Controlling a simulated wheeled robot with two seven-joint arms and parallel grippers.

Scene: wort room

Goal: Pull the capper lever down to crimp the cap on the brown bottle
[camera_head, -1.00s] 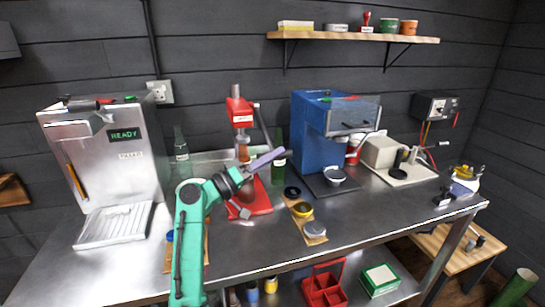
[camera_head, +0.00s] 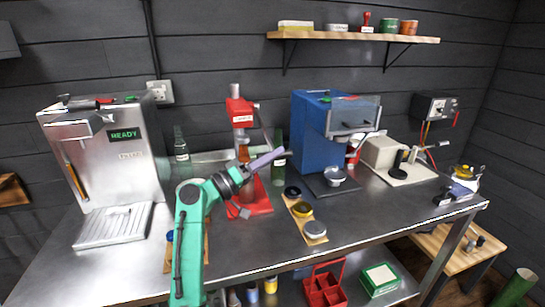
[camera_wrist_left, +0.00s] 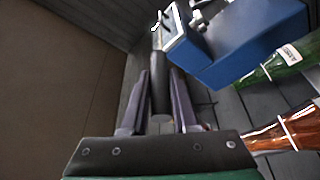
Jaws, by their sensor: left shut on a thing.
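The red capper (camera_head: 239,106) stands on the steel bench with its red base (camera_head: 262,203) below. The brown bottle (camera_head: 243,153) stands in it under the head, partly hidden by my left arm; a brown bottle also shows at the right edge of the left wrist view (camera_wrist_left: 295,132). My left gripper (camera_head: 270,157) is in front of the capper. In the left wrist view its two purple fingers (camera_wrist_left: 160,88) are closed on a dark bar, the capper lever (camera_wrist_left: 160,85). The cap is too small to make out. My right gripper is out of view.
A green bottle (camera_head: 279,165) stands close right of the capper, another (camera_head: 181,147) to the left. A blue machine (camera_head: 313,130) is to the right, a steel machine (camera_head: 105,155) to the left. Small jars on a wooden board (camera_head: 297,209) lie in front.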

